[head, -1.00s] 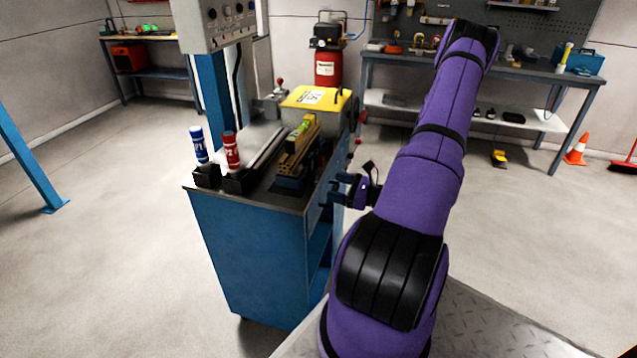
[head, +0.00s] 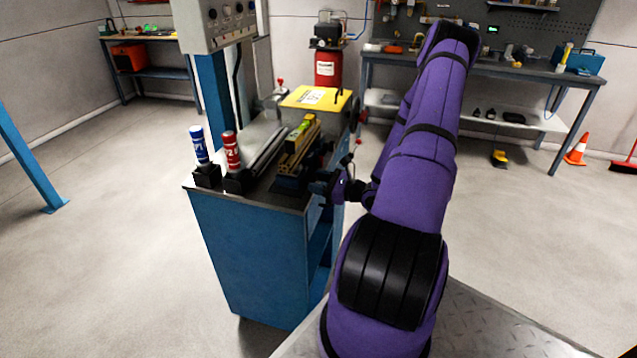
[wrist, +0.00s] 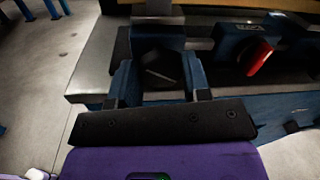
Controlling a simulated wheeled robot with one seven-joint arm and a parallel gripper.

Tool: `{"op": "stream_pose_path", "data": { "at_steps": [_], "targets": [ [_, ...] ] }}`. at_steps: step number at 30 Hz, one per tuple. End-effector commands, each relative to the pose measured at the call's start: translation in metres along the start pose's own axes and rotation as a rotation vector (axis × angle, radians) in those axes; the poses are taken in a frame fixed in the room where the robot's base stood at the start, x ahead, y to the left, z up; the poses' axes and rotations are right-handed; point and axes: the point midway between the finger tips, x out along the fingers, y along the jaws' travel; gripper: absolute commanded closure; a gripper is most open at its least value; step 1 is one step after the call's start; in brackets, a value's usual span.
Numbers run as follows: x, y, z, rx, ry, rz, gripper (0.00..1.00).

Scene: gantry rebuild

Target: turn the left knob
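In the wrist view the left knob (wrist: 160,72) is a dark, round piece with a thin pale line across its face, on a dark blue block. The two blue fingers of my gripper (wrist: 160,80) stand on either side of it, apart, with narrow dark gaps between fingers and knob. I cannot tell whether either finger touches it. To the right, a second knob with a red handle (wrist: 260,58) sits on a similar blue block, its handle tilted. In the head view my gripper (head: 322,188) is at the right edge of the cart top; the knobs are too small to make out there.
A control panel (head: 218,22) hangs above on a post. The floor left of the cart is clear.

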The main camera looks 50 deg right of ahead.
Motion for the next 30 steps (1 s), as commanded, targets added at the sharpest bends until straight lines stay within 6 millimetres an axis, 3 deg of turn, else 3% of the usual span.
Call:
{"op": "stream_pose_path", "data": {
  "at_steps": [11,30],
  "targets": [
    [0.0000,-0.0005,0.0003,0.048,0.004,0.001,0.80],
    [-0.0001,-0.0022,0.0006,0.435,0.039,0.008,0.80]
  ]
}}
